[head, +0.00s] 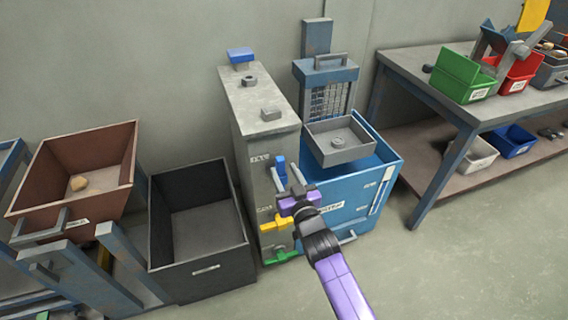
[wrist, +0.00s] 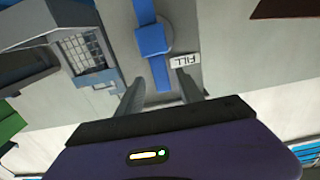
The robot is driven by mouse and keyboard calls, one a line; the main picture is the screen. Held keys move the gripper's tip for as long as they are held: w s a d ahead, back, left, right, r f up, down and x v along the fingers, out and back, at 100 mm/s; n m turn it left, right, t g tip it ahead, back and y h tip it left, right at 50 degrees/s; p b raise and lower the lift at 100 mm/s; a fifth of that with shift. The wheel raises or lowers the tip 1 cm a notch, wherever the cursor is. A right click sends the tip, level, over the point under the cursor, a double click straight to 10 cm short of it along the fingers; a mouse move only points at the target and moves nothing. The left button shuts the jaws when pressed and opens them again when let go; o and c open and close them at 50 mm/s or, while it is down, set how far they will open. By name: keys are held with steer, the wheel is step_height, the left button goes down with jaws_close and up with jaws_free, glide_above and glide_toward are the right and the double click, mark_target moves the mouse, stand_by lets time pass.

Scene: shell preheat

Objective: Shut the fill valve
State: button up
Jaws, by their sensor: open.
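The fill valve's blue handle (head: 281,172) is on the front of the grey cabinet (head: 264,105), uppermost of its coloured handles, and looks roughly upright. In the wrist view the blue handle (wrist: 152,42) is a long bar across a round hub, beside a label reading FILL (wrist: 184,61). My gripper (head: 292,192) is just in front of the cabinet, close below the blue handle. In the wrist view my gripper (wrist: 161,82) is open, with one finger on each side of the bar's near end. I cannot tell whether the fingers touch it.
A yellow handle (head: 277,223) and a green handle (head: 284,257) sit lower on the cabinet. A blue tank unit with a grey tray (head: 340,152) stands close on the right. A black open bin (head: 202,270) is on the left. Clear floor lies at the front right.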

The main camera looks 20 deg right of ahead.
mark_target(282, 167)
steer(key=shift+w+a, duration=0.1)
steer(key=shift+w, duration=1.9)
steer(key=shift+c, duration=0.2)
jaws_close()
